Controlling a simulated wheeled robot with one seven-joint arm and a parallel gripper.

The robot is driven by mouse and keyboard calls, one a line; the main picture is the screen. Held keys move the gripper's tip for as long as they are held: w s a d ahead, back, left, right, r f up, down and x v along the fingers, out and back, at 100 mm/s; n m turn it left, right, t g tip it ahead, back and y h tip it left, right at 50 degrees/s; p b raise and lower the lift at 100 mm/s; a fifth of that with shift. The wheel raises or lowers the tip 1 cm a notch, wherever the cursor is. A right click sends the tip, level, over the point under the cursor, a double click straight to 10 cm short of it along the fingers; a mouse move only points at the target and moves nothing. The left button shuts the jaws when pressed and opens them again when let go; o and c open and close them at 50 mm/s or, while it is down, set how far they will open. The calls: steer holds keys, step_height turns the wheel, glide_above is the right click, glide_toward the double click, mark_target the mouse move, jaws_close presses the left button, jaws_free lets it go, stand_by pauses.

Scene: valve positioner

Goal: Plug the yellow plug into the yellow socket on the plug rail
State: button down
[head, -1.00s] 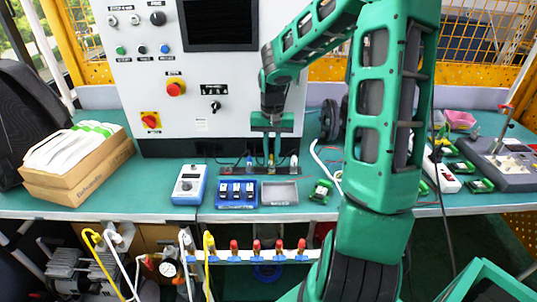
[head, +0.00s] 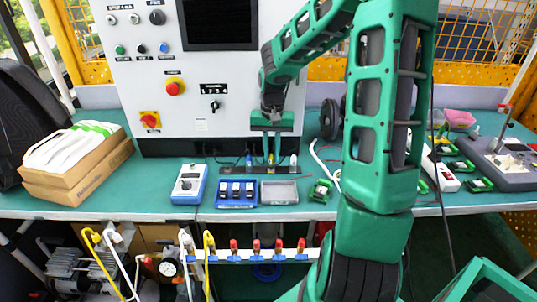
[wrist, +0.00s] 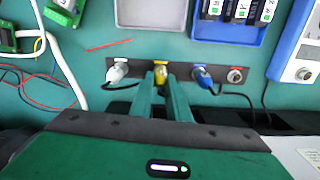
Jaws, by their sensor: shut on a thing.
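The dark plug rail (wrist: 215,75) lies on the green bench and shows in the head view (head: 231,169). It carries colour-marked sockets. The yellow plug (wrist: 160,73) is at the yellow-marked socket, lined up with it; its front end meets the rail, but I cannot tell how deep it sits. My gripper (wrist: 162,82) is shut on the yellow plug, one finger on each side; it also shows from above the rail in the head view (head: 270,157). A white plug (wrist: 117,73) and a blue plug (wrist: 202,76) sit in neighbouring sockets. The red-marked socket (wrist: 236,75) is empty.
A blue tray with dark modules (head: 237,204) and an empty grey tray (head: 279,202) lie in front of the rail. A blue-framed meter (head: 189,185) stands left. The control cabinet (head: 215,100) rises behind. Black cables (wrist: 246,100) trail behind the rail.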

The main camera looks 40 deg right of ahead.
steer(key=shift+f, duration=0.45)
stand_by(1.1)
steer(key=c, duration=1.3)
jaws_free()
steer(key=shift+r, duration=3.5)
steer(key=shift+s, duration=0.15)
steer(key=shift+n, duration=0.7)
steer(key=s+a+r, duration=0.1)
steer(key=s, duration=0.8)
steer(key=s+a+r, duration=0.1)
steer(key=s, duration=0.8)
steer(key=s+a+r, duration=0.1)
steer(key=s, duration=0.9)
steer(key=shift+r, duration=0.3)
